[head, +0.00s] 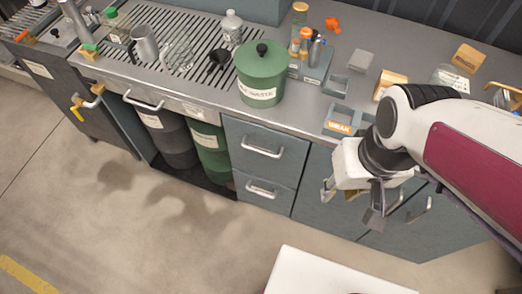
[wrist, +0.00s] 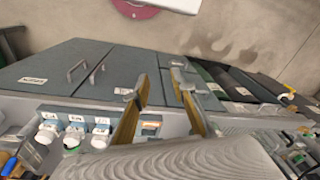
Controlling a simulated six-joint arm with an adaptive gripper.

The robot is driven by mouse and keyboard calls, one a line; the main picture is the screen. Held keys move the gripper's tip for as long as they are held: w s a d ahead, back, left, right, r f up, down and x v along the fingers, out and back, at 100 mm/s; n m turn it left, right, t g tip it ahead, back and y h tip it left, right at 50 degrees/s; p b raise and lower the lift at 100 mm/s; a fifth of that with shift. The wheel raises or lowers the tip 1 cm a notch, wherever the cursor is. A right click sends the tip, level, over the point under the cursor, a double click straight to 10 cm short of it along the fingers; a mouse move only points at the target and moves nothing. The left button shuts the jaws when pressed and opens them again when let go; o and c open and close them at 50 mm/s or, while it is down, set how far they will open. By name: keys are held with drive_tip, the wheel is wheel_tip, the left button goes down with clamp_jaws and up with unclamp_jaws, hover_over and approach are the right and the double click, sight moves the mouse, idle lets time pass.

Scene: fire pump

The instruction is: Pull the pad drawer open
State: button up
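Two grey drawers sit one above the other in the counter front in the head view: an upper drawer (head: 262,134) and a lower drawer (head: 258,200). Each has a pale bar handle, the upper handle (head: 262,152) and the lower handle (head: 261,189). Both look shut. No readable label tells which is the pad drawer. My gripper (head: 350,203) is open and empty, to the right of the drawers and apart from their handles, in front of the cabinet doors. In the wrist view its two fingers (wrist: 163,85) are spread, with grey fronts beyond them.
A cabinet door (head: 325,205) with handles lies beside and behind my gripper. A green waste bin (head: 262,80) stands on the counter above the drawers. A white surface (head: 330,277) stands in front on the floor side. Floor before the drawers is clear.

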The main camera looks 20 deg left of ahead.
drive_tip(key=s+a+f+n+g, duration=0.1)
drive_tip(key=s+a+f+n, duration=0.25)
drive_tip(key=a+f, duration=1.6)
drive_tip(key=a+f+n+t, duration=0.2)
drive_tip(key=a+f, duration=0.1)
drive_tip(key=f, duration=0.5)
drive_tip(key=a+f+n+t, duration=0.1)
drive_tip(key=a+f+n, duration=0.1)
drive_tip(key=a+f, duration=0.35)
drive_tip(key=w+d+f+n+t, duration=0.3)
drive_tip(key=w+d+f+t, duration=0.1)
drive_tip(key=w+t, duration=0.2)
drive_tip(key=w+r+n+t, duration=0.1)
drive_tip(key=w+r+t, duration=0.2)
drive_tip(key=r, duration=0.2)
drive_tip(key=w+d+r+n+t+h, duration=0.1)
drive_tip(key=w+r+t, duration=0.2)
drive_tip(key=r, duration=0.3)
drive_tip(key=shift+w+d+r+n+t, duration=0.25)
drive_tip(key=shift+w+n+t, duration=0.1)
drive_tip(key=shift+w+t, duration=0.1)
drive_tip(key=shift+w, duration=0.1)
